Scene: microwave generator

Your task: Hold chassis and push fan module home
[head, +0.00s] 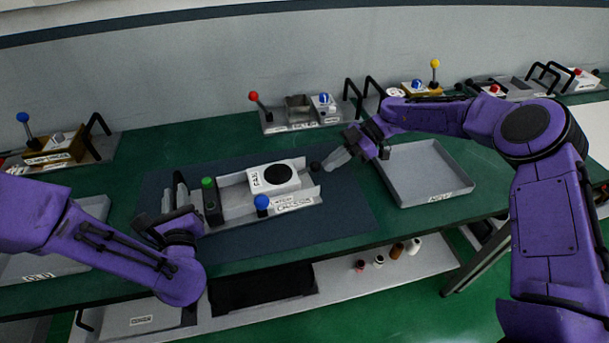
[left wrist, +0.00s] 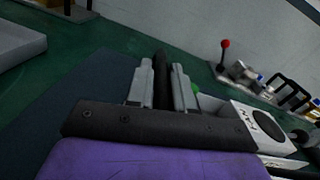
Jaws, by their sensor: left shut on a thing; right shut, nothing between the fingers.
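The chassis (head: 238,203) is a grey open tray with a label on its front wall, lying on the dark mat. The fan module (head: 256,181), a white block with a black disc on top, sits in the chassis toward its right part; it also shows in the left wrist view (left wrist: 243,120). My left gripper (head: 178,200) is shut on the black upright handle (left wrist: 162,80) at the chassis's left end. My right gripper (head: 330,163) is shut and empty, just right of a dark round knob (head: 315,166) by the fan module; I cannot tell whether they touch.
A green-topped post (head: 209,190) and a blue knob (head: 262,202) stand at the chassis. An empty grey tray (head: 425,170) lies to the right; another tray (head: 95,210) is at left, partly behind my left arm. Lever fixtures (head: 300,112) line the back.

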